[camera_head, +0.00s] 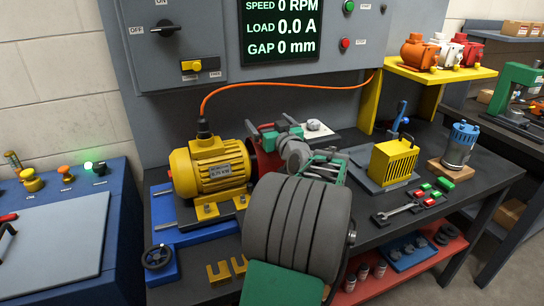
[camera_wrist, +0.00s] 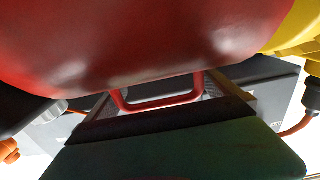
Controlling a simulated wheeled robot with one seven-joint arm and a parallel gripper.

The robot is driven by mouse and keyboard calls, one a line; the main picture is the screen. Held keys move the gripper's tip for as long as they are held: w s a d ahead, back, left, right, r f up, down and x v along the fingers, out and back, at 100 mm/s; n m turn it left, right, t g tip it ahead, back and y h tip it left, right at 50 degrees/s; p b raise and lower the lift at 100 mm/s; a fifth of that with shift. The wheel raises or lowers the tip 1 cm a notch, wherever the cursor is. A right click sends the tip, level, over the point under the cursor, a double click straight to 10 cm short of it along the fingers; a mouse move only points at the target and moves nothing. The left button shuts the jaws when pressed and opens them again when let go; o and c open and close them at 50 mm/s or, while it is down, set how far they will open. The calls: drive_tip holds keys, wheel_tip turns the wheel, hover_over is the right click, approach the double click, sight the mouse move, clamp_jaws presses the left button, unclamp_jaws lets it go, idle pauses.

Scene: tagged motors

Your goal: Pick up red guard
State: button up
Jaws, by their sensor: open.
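The red guard (camera_head: 265,158) sits on the bench just right of the yellow motor (camera_head: 212,165), mostly hidden behind my arm and gripper. In the wrist view its smooth red body (camera_wrist: 150,45) fills the top, very close to the camera. A red handle loop (camera_wrist: 160,104) shows below the body in that view. My gripper (camera_head: 280,134), with green parts, is open beside the guard's upper right in the head view. A dark green part of my gripper (camera_wrist: 180,150) spans the bottom of the wrist view, near the handle. Whether it touches the handle cannot be told.
The motor stands on a blue base (camera_head: 170,225), with an orange cable (camera_head: 290,87) rising behind. A yellow vented cage (camera_head: 393,160), a wrench (camera_head: 398,211) and a grey-blue motor (camera_head: 461,143) are to the right. A control panel (camera_head: 170,45) stands behind.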

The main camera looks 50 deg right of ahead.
drive_tip(key=shift+c, duration=0.2)
drive_tip(key=c, duration=1.8)
drive_tip(key=shift+r, duration=0.25)
